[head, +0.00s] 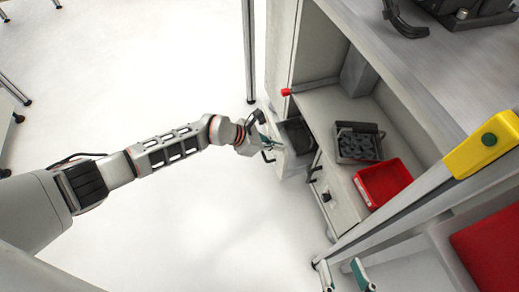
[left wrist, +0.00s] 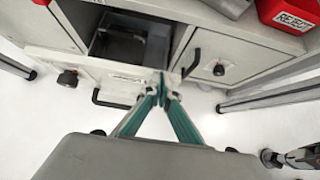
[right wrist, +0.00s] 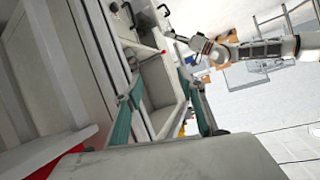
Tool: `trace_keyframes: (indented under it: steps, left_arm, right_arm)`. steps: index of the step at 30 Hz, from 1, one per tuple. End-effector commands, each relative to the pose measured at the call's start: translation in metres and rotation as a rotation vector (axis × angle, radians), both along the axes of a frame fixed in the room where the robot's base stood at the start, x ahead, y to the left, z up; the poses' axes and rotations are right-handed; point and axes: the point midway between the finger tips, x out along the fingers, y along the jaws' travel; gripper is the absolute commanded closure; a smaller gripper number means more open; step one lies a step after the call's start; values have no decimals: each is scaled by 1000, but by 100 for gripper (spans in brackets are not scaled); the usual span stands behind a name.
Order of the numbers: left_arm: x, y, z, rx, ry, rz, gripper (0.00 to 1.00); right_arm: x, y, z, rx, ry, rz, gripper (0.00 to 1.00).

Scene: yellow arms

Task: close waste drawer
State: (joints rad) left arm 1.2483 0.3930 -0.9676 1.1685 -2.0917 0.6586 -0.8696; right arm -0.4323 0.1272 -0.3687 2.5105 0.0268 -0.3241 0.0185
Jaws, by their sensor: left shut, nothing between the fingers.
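The waste drawer (head: 284,163) is a pale grey drawer with a dark inside, standing partly open at the cabinet's far end. In the left wrist view its front (left wrist: 70,62) has a black handle and the dark interior shows behind it. My left gripper (head: 266,143) is at the drawer's front; its teal fingers (left wrist: 161,78) are together and empty, with the tips at the right part of the front's top edge. Whether they touch it I cannot tell. My right gripper (right wrist: 162,112) is open and empty, low at the bottom of the head view, away from the drawer.
A closed cabinet door (left wrist: 235,62) with a black handle and knob is beside the drawer. On the shelf stand a red bin (head: 383,182) marked REJECT and a grey tray (head: 358,143) of dark parts. A metal post and yellow bracket (head: 482,143) are at right.

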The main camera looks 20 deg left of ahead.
Motion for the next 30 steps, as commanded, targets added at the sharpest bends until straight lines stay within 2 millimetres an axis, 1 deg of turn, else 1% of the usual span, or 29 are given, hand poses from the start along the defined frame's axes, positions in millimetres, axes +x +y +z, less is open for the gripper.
trace_keyframes:
  steps: [1,6,12,18,30]
  left_arm:
    - [6,-11,-2,-1,2,-1,100]
    - [22,-37,-5,1,4,-2,100]
    - [35,-55,-5,2,6,0,100]
    - [40,-61,-4,2,5,0,100]
    - [41,-62,-3,1,3,1,100]
  right_arm:
    - [-2,1,-3,8,8,-1,60]
    - [-4,7,-5,54,18,-17,60]
    - [-4,15,-3,110,30,-39,60]
    - [-4,17,-2,128,28,-43,60]
    - [-5,16,-2,123,29,-40,60]
